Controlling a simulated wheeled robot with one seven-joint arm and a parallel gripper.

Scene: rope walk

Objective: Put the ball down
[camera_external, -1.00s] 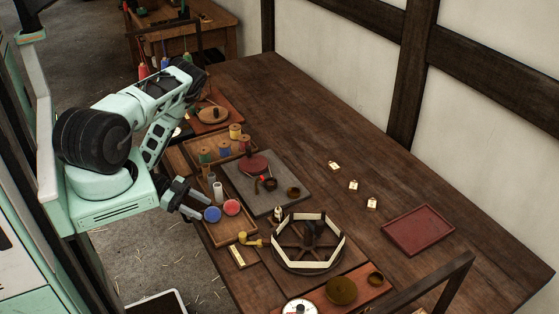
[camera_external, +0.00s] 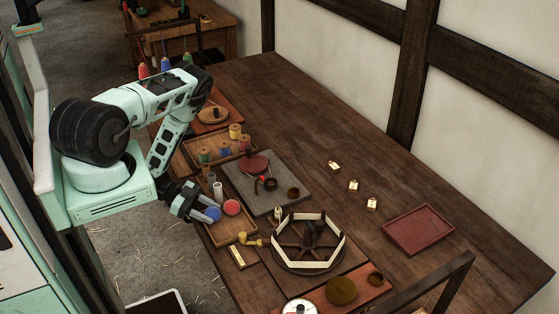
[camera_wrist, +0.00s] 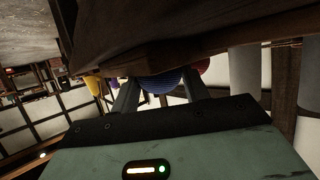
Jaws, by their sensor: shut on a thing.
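A blue ball (camera_external: 212,214) sits at the left edge of a wooden tray (camera_external: 222,243) along the table's near left side. My gripper (camera_external: 205,211) has its fingers around the ball from the left and is shut on it. In the wrist view the blue, ribbed-looking ball (camera_wrist: 160,82) shows between the two fingers (camera_wrist: 160,92). Whether the ball touches the tray floor is hidden. A red ball (camera_external: 232,207) lies just right of the blue one.
White and grey cylinders (camera_external: 217,192) stand just behind the balls. A yellow piece (camera_external: 250,240) lies at the tray's right. A grey board (camera_external: 245,190) and a wheel-like frame (camera_external: 308,262) lie farther right. The table's right side has free room around a red tray (camera_external: 418,230).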

